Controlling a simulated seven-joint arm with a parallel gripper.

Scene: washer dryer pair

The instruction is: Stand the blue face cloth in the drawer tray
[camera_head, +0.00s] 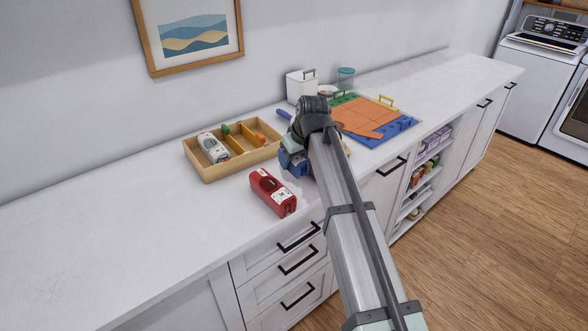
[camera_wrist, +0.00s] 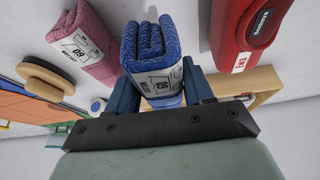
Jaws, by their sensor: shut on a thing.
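The blue face cloth (camera_wrist: 150,45) is a folded roll with a white label, held between the two blue fingers of my gripper (camera_wrist: 160,88) in the wrist view. In the head view my gripper (camera_head: 294,160) is over the counter, right of the drawer tray, and the arm hides most of the cloth. The wooden drawer tray (camera_head: 208,176) stands left of the gripper. It holds a grey-white roll (camera_head: 213,147) at its left end, plus orange and green dividers or pieces. I cannot tell whether the cloth touches the counter.
A pink labelled cloth (camera_wrist: 85,45) shows in the wrist view. The left counter is clear.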

